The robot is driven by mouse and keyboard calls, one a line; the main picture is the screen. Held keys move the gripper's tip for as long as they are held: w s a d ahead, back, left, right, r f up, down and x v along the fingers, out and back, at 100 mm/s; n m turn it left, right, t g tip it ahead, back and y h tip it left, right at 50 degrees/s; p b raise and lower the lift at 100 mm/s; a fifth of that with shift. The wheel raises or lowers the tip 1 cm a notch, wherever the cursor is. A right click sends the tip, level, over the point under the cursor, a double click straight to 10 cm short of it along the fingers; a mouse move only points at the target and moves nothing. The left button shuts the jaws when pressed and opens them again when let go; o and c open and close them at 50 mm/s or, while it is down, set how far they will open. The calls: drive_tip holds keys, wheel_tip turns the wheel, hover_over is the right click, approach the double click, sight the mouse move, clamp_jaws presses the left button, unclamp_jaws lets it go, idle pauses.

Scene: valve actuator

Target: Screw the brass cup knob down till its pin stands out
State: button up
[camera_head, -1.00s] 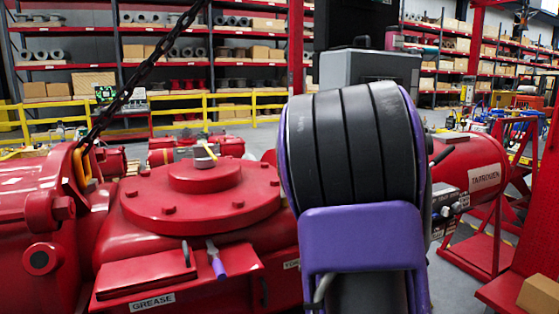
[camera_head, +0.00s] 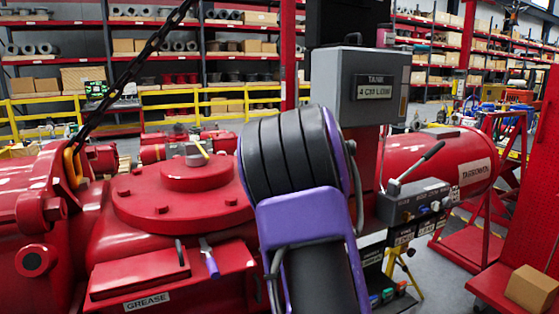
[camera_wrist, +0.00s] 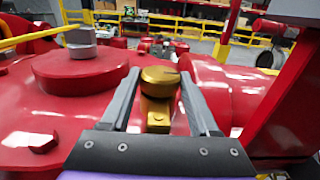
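The brass cup knob (camera_wrist: 160,77) shows in the wrist view as a rounded brass cap above a narrower brass body. My gripper (camera_wrist: 160,73) has its two grey fingers spread, one on each side of the knob, with the fingertips very close to its sides. I cannot tell whether they touch it. No pin is clearly seen standing out of the knob. In the head view my purple and black arm hides the gripper and the knob.
A red flanged cover (camera_head: 183,195) with a grey nut stands left of my arm. A chain (camera_head: 130,75) hangs at left. A purple-handled tool (camera_head: 209,260) lies in front.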

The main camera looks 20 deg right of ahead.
drive_tip(key=c, duration=0.8)
drive_tip(key=shift+f+b, duration=0.15)
drive_tip(key=shift+b, duration=0.15)
drive_tip(key=shift+c, duration=0.2)
drive_tip(key=shift+a+f+h+b, duration=0.1)
drive_tip(key=shift+h+b, duration=0.2)
drive_tip(key=shift+b, duration=0.55)
